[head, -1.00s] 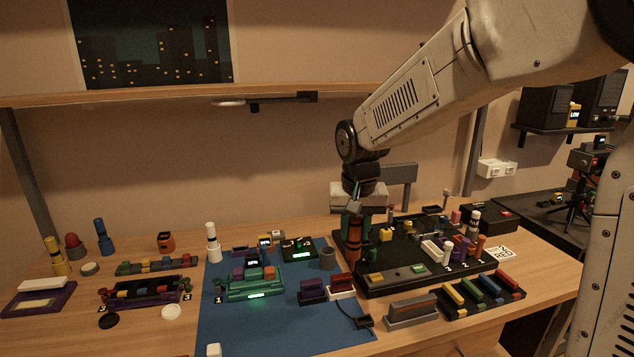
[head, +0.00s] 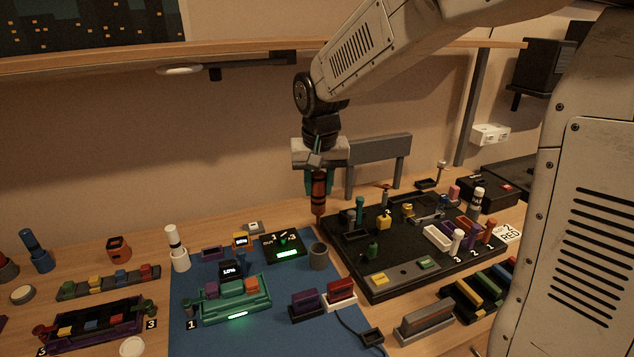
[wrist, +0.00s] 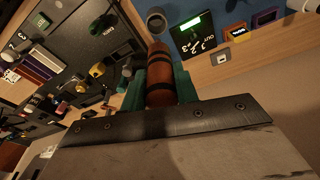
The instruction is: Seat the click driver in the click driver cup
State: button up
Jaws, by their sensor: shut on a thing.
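My gripper (head: 319,172) is shut on the click driver (head: 319,190), an orange-brown cylinder with black bands. The driver hangs upright below the green fingers, its thin tip pointing down. In the wrist view the driver (wrist: 161,75) fills the space between the fingers, and its far tip is hidden. The click driver cup (head: 318,257), a small grey round cup, stands on the blue mat's right side. The driver is above and behind the cup, apart from it. The cup's open mouth (wrist: 156,20) shows just past the driver in the wrist view.
The black tool tray (head: 385,288) with many small parts lies right of the cup. A black box with a green display (head: 288,253) is close on its left. Purple and red blocks stand in front. A grey rail stand (head: 380,150) rises behind the tray.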

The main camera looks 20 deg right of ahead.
aim_at(319, 214)
jog(key=shift+s, duration=0.15)
jog(key=shift+f, duration=2.9)
notch_tip(319, 214, down, 6)
dwell(1.5)
jog(key=o, duration=1.2)
jog(key=shift+f, duration=0.1)
jog(key=shift+c, duration=0.2)
notch_tip(319, 214, up, 8)
jog(key=s, duration=0.1)
jog(key=shift+s+a+f, duration=0.15)
jog(key=shift+s, duration=0.05)
